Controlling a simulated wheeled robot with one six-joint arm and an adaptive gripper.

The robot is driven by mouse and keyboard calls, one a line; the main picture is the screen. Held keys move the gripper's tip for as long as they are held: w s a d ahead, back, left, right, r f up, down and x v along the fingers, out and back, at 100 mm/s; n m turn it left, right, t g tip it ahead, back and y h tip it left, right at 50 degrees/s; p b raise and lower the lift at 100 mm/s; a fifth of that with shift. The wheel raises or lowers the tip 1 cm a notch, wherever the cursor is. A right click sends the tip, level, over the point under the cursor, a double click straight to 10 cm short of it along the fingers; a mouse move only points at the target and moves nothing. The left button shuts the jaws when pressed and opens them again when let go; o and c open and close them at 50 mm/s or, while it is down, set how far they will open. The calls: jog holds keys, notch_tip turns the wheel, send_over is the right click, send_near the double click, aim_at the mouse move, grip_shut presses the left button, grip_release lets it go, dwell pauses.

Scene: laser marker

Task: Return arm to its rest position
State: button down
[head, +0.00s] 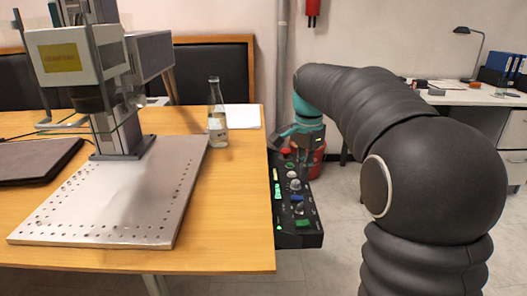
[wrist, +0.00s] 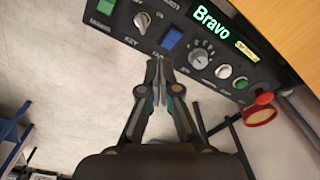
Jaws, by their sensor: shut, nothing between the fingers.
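My gripper (wrist: 158,72) is shut and empty in the wrist view, its fingertips together in the middle. It points toward the black control panel (wrist: 195,40), whose lit display reads "Bravo". I cannot tell whether the fingertips touch the panel. In the head view my dark, sleeved arm bends over from the right, its teal wrist down near the control panel (head: 305,238) at the table's right edge. My fingertips are hard to make out there.
The laser marker (head: 85,60) stands on a metal plate (head: 120,200) on the wooden table (head: 240,245). A glass bottle (head: 217,115) stands near the table's back right. A red extinguisher (head: 318,160) is behind the panel. A desk (head: 470,96) stands at the far right.

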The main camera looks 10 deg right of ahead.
jog(key=s+a+n+t, duration=0.1)
jog(key=s+n+t, duration=0.35)
jog(key=s, duration=1.05)
jog(key=s+f+n, duration=0.6)
jog(key=s+n, duration=0.1)
jog(key=s, duration=0.5)
jog(key=shift+s+a+f+n+t, duration=0.15)
jog(key=shift+s+a+n+t, duration=0.2)
jog(key=shift+a, duration=0.05)
